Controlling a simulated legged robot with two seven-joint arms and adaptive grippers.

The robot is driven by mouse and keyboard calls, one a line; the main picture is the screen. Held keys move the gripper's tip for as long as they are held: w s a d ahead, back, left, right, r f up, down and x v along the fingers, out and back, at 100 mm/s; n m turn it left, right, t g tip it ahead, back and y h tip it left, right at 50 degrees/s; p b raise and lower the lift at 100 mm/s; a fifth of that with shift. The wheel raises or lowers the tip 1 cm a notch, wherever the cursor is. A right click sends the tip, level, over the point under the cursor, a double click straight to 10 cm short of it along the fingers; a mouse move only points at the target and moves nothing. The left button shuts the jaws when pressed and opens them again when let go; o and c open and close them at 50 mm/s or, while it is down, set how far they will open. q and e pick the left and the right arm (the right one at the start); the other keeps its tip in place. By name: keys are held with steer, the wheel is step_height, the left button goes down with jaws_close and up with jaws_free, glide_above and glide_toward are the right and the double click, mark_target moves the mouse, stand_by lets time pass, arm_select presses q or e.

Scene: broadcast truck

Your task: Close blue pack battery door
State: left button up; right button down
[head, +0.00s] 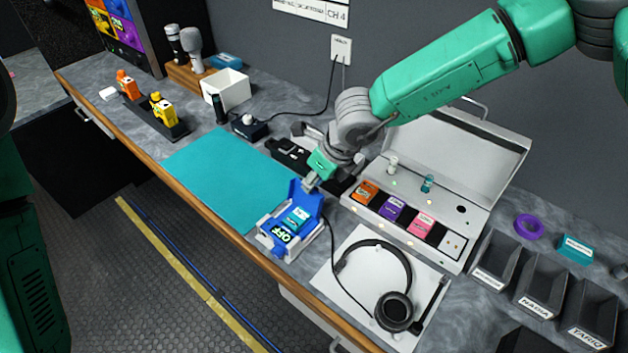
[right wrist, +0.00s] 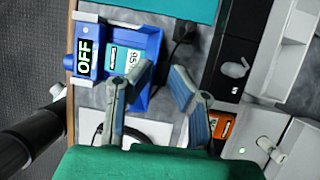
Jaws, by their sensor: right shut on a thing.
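The blue pack (head: 292,246) sits in a white cradle at the front edge of the bench; its display reads OFF. Its blue battery door (head: 308,197) stands open and raised at the far side, and a teal-white labelled battery shows inside. In the right wrist view the pack (right wrist: 84,52) and door (right wrist: 153,72) lie at upper left. My right gripper (head: 309,184) is at the door's upper edge, its fingers (right wrist: 163,73) on either side of the door edge and shut on it. The exact contact is partly hidden. My left gripper is out of view.
A teal mat (head: 225,175) lies left of the pack. A headset (head: 385,285) on a white sheet lies to the right. An open white case (head: 420,215) with coloured packs stands behind it. Dark labelled bins (head: 540,290) are at far right.

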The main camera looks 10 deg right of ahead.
steer(key=shift+s+a, duration=0.3)
steer(key=shift+a, duration=0.25)
steer(key=shift+w+d, duration=0.15)
steer(key=shift+d, duration=0.35)
steer(key=shift+a, duration=0.15)
steer(key=c, duration=1.5)
jaws_free()
steer(key=shift+a, duration=0.15)
steer(key=shift+c, duration=0.2)
steer(key=shift+r, duration=0.15)
steer(key=v, duration=1.1)
steer(key=shift+d+r, duration=0.2)
steer(key=shift+d, duration=0.05)
